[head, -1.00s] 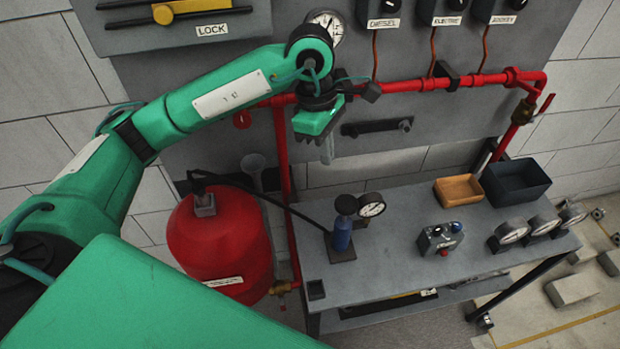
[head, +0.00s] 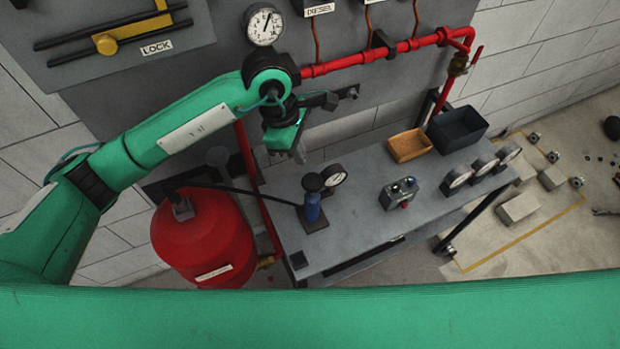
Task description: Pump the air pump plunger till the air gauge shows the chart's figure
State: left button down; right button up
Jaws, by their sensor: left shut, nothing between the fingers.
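The air pump (head: 312,205) is a small blue cylinder on a dark base plate, standing upright on the grey bench. Its plunger has a dark round knob (head: 312,183) on top. The air gauge (head: 333,176), white-faced, stands just behind the pump; its reading is too small to tell. A black hose runs from the pump to the red tank (head: 207,240). My left gripper (head: 299,156) points down, shut and empty, above and behind the pump knob, apart from it in the picture. The chart cannot be made out. My right gripper is not in view.
The grey bench (head: 365,239) also holds a small switch box (head: 399,193), several loose gauges, an orange tray (head: 409,147) and a dark bin (head: 457,130). Red pipe (head: 360,58) crosses the panel behind. A round gauge (head: 264,24) hangs on the panel. Blocks lie on the right floor.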

aim_at(310, 180)
pick_arm(q)
jog(key=shift+b+x, duration=0.8)
jog(key=shift+x, duration=2.65)
